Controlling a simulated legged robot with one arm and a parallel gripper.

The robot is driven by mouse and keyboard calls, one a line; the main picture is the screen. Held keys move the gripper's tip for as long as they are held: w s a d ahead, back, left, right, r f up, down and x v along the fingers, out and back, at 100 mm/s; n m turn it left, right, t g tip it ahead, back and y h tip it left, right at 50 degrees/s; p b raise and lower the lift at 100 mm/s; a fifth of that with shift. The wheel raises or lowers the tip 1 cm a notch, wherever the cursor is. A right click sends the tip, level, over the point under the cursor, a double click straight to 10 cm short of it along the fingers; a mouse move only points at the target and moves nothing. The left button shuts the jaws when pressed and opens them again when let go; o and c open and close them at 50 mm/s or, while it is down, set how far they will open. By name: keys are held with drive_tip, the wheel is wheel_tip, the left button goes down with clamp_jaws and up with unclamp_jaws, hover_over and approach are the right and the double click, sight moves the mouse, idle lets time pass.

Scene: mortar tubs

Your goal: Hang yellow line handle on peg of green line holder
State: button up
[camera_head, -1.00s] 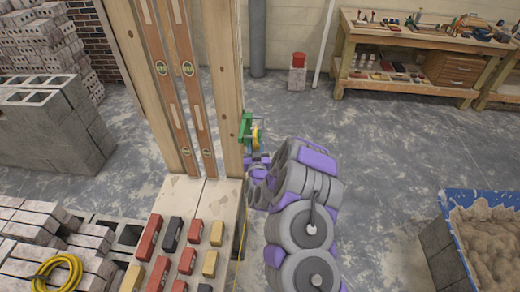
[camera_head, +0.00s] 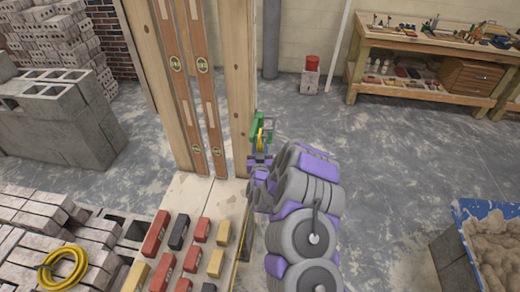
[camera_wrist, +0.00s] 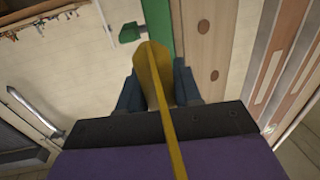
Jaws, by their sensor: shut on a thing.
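The green line holder (camera_head: 257,128) is fixed at the right edge of the wooden post. In the wrist view it shows as a green upright strip (camera_wrist: 163,28), with a green peg (camera_wrist: 131,33) sticking out to the left. My gripper (camera_head: 260,160) is in front of the holder, shut on the yellow line handle (camera_head: 261,139). In the wrist view the handle (camera_wrist: 152,70) stands between the blue fingers (camera_wrist: 155,92), its upper end close to the peg and strip. I cannot tell whether it touches them. The yellow line runs from the handle toward the wrist camera.
Two spirit levels (camera_head: 210,100) lean between wooden posts left of the holder. Several red, yellow and dark blocks (camera_head: 195,245) lie on the board below. A yellow coil (camera_head: 62,270) lies on bricks at left. A mortar tub (camera_head: 490,230) stands at right. The floor between is clear.

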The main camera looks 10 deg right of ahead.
idle(0.3)
drive_tip(key=o, duration=1.7)
drive_tip(key=shift+o, duration=0.6)
